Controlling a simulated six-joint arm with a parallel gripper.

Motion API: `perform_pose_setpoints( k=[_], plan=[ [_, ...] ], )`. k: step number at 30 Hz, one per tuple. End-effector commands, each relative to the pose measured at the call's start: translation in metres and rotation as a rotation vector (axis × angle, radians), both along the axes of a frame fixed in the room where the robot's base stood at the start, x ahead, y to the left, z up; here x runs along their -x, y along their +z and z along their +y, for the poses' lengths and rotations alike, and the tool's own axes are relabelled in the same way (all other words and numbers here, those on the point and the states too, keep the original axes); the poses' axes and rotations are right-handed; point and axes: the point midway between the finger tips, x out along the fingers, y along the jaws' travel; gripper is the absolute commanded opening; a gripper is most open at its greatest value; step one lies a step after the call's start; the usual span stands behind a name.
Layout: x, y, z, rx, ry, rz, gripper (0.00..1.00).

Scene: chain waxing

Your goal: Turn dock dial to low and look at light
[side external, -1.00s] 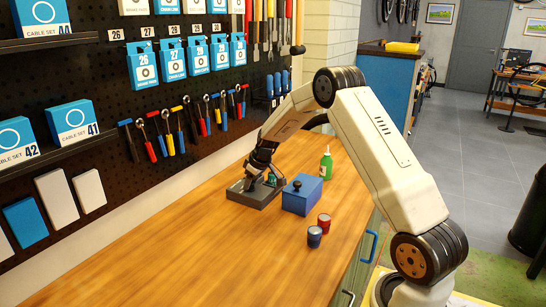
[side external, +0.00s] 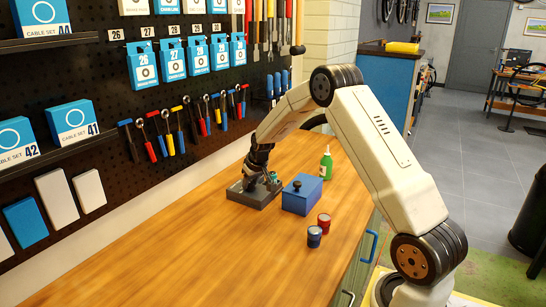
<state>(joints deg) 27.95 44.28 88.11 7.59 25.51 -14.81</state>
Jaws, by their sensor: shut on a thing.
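A dark grey dock (side external: 254,198) sits on the wooden bench near the pegboard wall. A small teal thing (side external: 273,178) shows on the dock just right of the gripper. No lit light can be made out on the dock at this size.
A blue box (side external: 301,195) with a dark knob stands right of the dock. A green bottle (side external: 326,164) stands behind it. The bench's left front (side external: 190,245) is clear.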

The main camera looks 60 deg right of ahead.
Motion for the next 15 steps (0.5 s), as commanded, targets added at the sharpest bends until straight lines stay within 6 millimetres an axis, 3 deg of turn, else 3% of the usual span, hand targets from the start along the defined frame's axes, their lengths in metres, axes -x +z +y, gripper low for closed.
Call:
perform_pose_setpoints(
  k=[15],
  plan=[
    [-0.0008, 0.0005, 0.0012, 0.001, -0.271, 0.0, 0.0]
  ],
)
